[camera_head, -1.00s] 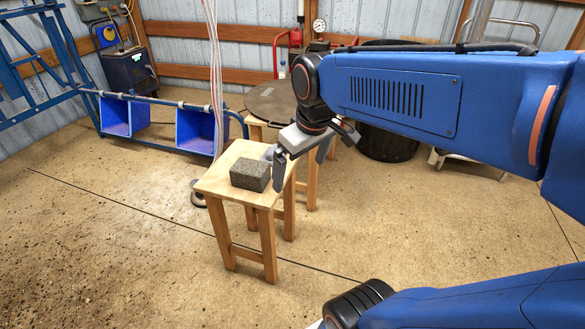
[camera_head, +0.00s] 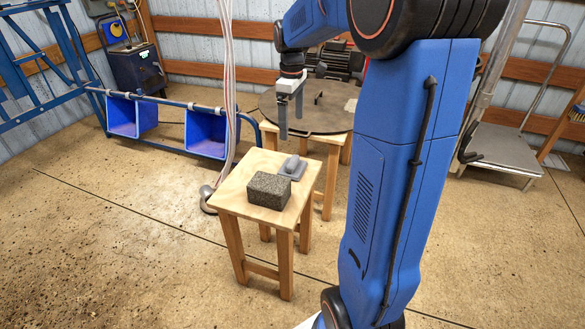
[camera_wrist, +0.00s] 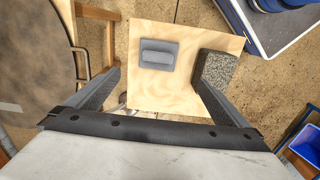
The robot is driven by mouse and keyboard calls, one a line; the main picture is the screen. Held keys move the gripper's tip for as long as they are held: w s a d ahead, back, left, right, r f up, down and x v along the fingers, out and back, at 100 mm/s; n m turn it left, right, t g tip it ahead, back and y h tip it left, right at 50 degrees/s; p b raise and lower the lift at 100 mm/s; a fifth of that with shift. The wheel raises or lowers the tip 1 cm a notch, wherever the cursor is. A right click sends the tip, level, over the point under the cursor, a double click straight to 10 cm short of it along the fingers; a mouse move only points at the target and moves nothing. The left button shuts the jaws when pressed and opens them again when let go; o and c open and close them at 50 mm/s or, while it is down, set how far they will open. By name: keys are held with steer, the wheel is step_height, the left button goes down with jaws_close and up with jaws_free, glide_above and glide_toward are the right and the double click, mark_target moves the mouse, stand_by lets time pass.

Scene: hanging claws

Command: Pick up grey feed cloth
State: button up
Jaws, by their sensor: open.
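The grey feed cloth (camera_head: 292,167) appears as a flat grey pad with a raised rounded part on top. It lies on the back right part of the wooden stool top (camera_head: 236,193). In the wrist view the cloth (camera_wrist: 158,54) shows whole, ahead of the fingers and between their lines. My gripper (camera_head: 291,120) points down above and behind the cloth, apart from it. In the wrist view my gripper (camera_wrist: 157,80) is open, with nothing between its fingers.
A rough dark grey block (camera_head: 269,190) sits beside the cloth; my right finger overlaps it in the wrist view. A round dark-topped table (camera_head: 325,117) stands behind the stool. Hanging hoses (camera_head: 229,80) drop left of the stool. Blue bins (camera_head: 206,134) hang at back left.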

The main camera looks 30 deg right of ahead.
mark_target(293, 160)
steer(key=f, duration=1.7)
steer(key=shift+w+d+f, duration=0.2)
steer(key=shift+d+f, duration=0.1)
steer(key=shift+f, duration=0.05)
steer(key=c, duration=0.9)
steer(key=shift+r, duration=0.15)
steer(key=shift+c, duration=0.2)
step_height(293, 160, up, 10)
steer(key=shift+f, duration=0.1)
steer(key=shift+o, duration=1)
steer(key=shift+a, duration=0.1)
steer(key=shift+c, duration=0.4)
